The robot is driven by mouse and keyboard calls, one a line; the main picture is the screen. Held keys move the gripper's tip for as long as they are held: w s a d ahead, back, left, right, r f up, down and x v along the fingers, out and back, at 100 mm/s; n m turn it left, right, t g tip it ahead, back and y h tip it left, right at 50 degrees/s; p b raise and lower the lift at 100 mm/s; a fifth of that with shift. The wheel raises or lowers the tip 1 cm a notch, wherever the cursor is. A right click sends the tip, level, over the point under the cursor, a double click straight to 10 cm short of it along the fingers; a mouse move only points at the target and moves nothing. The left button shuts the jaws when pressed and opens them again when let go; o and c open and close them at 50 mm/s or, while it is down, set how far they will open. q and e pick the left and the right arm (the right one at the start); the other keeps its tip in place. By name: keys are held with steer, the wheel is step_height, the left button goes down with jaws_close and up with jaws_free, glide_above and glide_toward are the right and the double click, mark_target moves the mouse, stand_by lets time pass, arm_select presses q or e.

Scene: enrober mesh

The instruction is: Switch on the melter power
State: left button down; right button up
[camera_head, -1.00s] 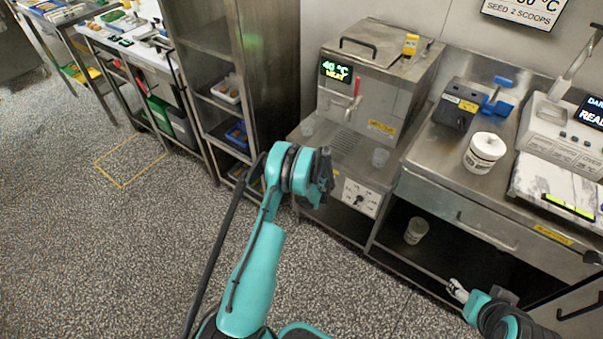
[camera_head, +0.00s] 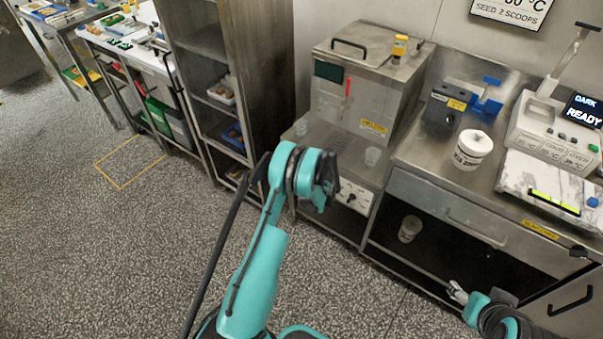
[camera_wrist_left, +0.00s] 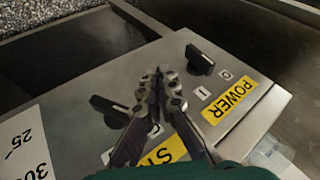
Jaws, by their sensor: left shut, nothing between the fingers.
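The steel melter (camera_head: 372,85) stands on the bench, and its display (camera_head: 328,71) is dark. Its control panel (camera_head: 354,196) is on the front below, partly behind my left arm. In the left wrist view a black knob (camera_wrist_left: 200,60) sits by a yellow POWER label (camera_wrist_left: 229,100) with O and I marks; which mark it points to is unclear. My left gripper (camera_wrist_left: 162,74), also in the head view (camera_head: 326,187), is shut and empty, its tips left of the power knob and apart from it. My right gripper (camera_head: 458,292) is at the lower right, its jaws unclear.
A second black knob (camera_wrist_left: 108,110) is left of my left fingers, its yellow label partly hidden by them. A white tub (camera_head: 472,150), a dark device with a blue handle (camera_head: 445,108) and a scale (camera_head: 560,130) stand on the right bench. Open floor lies left.

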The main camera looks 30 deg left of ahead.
arm_select(q)
steer(key=p+v, duration=0.2)
steer(key=v, duration=0.5)
steer(key=shift+s+d, duration=0.3)
steer(key=shift+d, duration=0.05)
steer(key=shift+n+h, duration=0.3)
steer(key=shift+h, duration=0.2)
steer(key=r+p, duration=0.1)
steer(key=r, duration=0.1)
steer(key=s+r, duration=0.1)
steer(key=r, duration=0.1)
steer(key=shift+a+p, duration=0.1)
steer(key=shift+p, duration=0.3)
steer(key=shift+w+f, duration=0.1)
